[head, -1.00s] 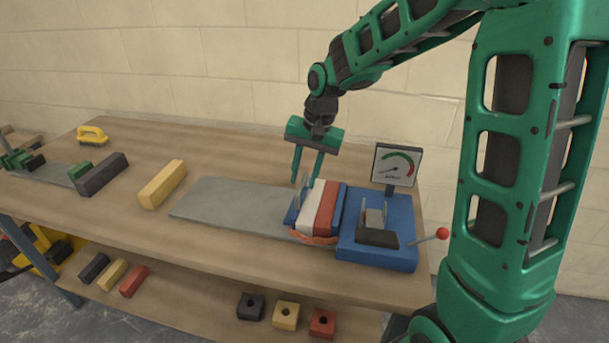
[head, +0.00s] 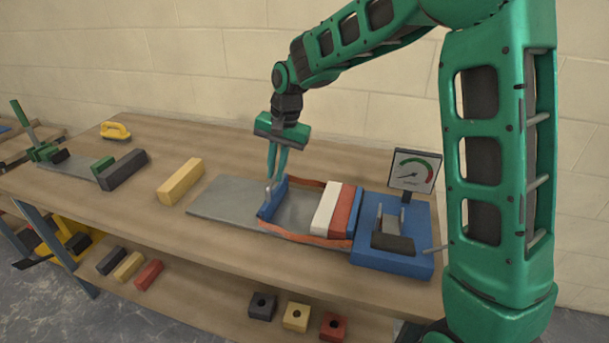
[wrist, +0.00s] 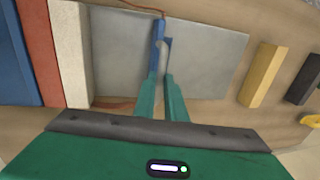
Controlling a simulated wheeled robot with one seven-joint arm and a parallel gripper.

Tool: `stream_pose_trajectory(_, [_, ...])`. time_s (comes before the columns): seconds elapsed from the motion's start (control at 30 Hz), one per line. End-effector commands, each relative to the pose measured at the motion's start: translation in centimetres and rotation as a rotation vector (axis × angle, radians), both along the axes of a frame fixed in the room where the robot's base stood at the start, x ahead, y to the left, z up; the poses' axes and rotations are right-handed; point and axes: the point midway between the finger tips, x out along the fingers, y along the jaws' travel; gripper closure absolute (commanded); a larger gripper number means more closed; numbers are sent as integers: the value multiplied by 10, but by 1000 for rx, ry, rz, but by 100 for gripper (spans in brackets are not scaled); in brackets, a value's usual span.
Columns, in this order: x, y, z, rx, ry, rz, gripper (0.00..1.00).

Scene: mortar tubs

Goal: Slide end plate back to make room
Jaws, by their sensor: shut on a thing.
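The blue end plate (head: 266,203), with a grey upright handle, stands across the grey bed plate (head: 212,198). It also shows edge-on in the wrist view (wrist: 158,30). My gripper (head: 272,181) is shut on the end plate's handle, with its green fingers pointing down. The white block (head: 326,208) and red block (head: 343,211) stand side by side against the blue clamp unit (head: 402,255). A wide bare gap of bed lies between the end plate and the white block. The orange strap (head: 300,236) runs along both sides of this gap.
A dial gauge (head: 413,171) stands behind the clamp unit. A yellow block (head: 181,182) and a dark block (head: 123,170) lie on the bench left of the bed. A yellow-handled tool (head: 115,130) is at the back left. Bare bed remains left of the end plate.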

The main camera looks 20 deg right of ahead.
Motion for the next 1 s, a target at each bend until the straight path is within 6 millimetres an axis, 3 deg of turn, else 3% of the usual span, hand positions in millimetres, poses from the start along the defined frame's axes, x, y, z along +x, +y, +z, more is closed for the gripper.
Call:
stream_pose_trajectory(0.03, [11,15,0,3,-5,4,100])
stream_pose_trajectory(0.2, [34,51,0,3,-4,4,100])
stream_pose_trajectory(0.4, [53,78,1,2,-6,1,100])
stream_pose_trajectory(0.6, [60,88,1,2,-5,-1,100])
stream_pose_trajectory(0.97, [61,89,1,0,-5,-2,100])
stream_pose_trajectory(1.0, [61,88,1,0,-5,-2,82])
